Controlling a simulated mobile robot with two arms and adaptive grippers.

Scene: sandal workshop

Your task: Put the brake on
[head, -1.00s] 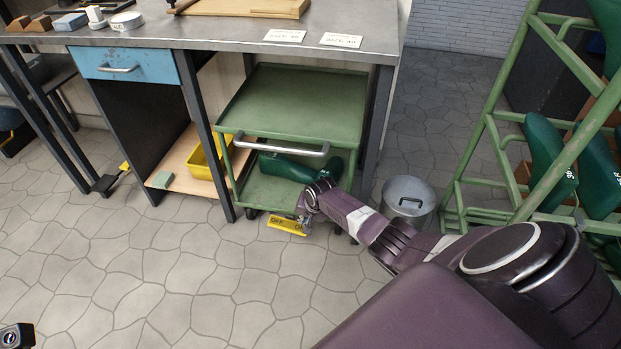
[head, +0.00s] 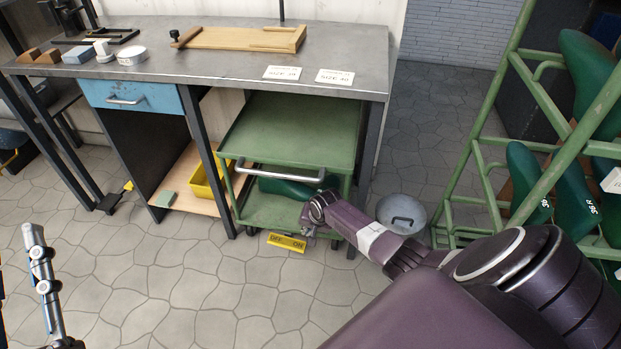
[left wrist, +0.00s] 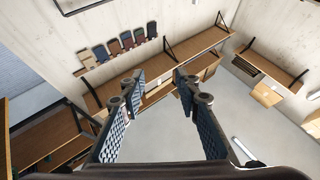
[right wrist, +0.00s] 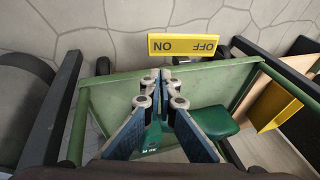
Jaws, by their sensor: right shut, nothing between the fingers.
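The green cart (head: 335,130) stands under the workbench with a grey push handle (head: 280,172) at its front. A yellow brake pedal (head: 287,242) marked OFF on the left and ON on the right sits low at its front. My right gripper (head: 308,238) is shut and empty, low beside the ON end; contact cannot be told. In the right wrist view the closed fingertips (right wrist: 162,80) lie below the ON end of the pedal (right wrist: 183,45). My left gripper (left wrist: 157,82) is open and empty, raised at the left edge of the head view (head: 38,255).
The steel workbench (head: 210,62) stands over the cart, its dark legs close by. A green rack (head: 480,190) of boot forms stands at right. The floor (head: 190,295) in front is clear.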

